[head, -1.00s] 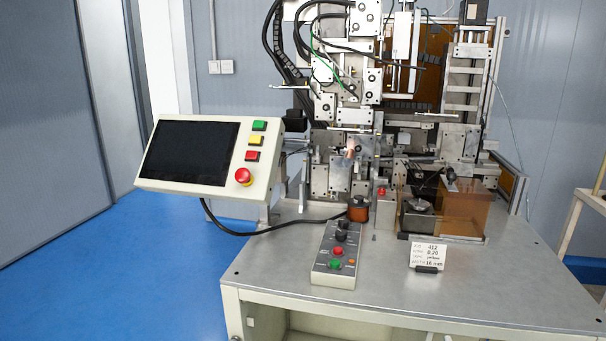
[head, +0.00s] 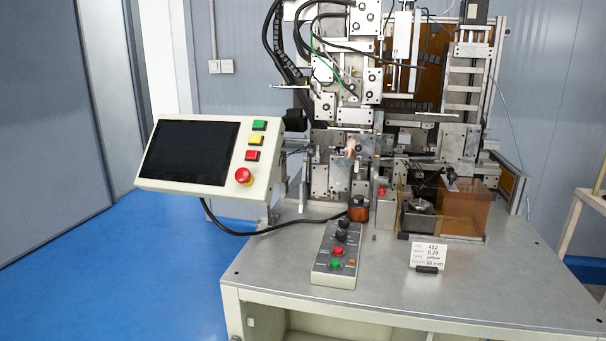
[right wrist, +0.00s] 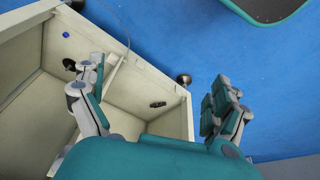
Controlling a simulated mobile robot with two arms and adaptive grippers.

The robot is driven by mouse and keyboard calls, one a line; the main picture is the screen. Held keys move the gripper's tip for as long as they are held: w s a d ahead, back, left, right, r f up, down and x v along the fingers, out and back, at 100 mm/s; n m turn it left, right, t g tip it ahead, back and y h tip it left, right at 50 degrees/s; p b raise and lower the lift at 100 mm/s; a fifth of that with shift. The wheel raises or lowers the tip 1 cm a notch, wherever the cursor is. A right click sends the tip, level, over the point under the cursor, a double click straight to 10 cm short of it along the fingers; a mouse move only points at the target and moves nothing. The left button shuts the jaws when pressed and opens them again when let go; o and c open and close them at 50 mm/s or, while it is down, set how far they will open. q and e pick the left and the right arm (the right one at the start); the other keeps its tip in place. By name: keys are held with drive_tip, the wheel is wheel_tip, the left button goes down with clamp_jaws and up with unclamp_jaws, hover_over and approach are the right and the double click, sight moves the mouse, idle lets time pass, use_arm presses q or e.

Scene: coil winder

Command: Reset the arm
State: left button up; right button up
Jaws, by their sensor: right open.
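My right gripper (right wrist: 158,105) shows in the right wrist view with its two fingers spread apart and nothing between them. It hangs beside the pale cabinet (right wrist: 160,75) under the machine's table, over the blue floor. Neither of my grippers shows in the head view. There the coil winder (head: 345,90) stands at the back of the metal table (head: 400,285). A control panel (head: 190,155) with a dark screen and several buttons is on its left. A grey button box (head: 338,265) lies on the table in front.
A small label card (head: 428,255) stands on the table, right of the button box. An orange-brown spool (head: 358,209) and an amber transparent box (head: 464,208) sit near the machine. Blue floor (head: 130,270) is clear at left. Part of another stand (head: 590,205) shows at far right.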

wheel_tip(320, 180, down, 13)
drive_tip(key=s, duration=0.3)
drive_tip(key=s+d+f+g, duration=0.1)
drive_tip(key=s+d+f, duration=0.2)
drive_tip(key=s+f, duration=1.3)
wheel_tip(320, 180, down, 2)
drive_tip(key=shift+g, duration=0.4)
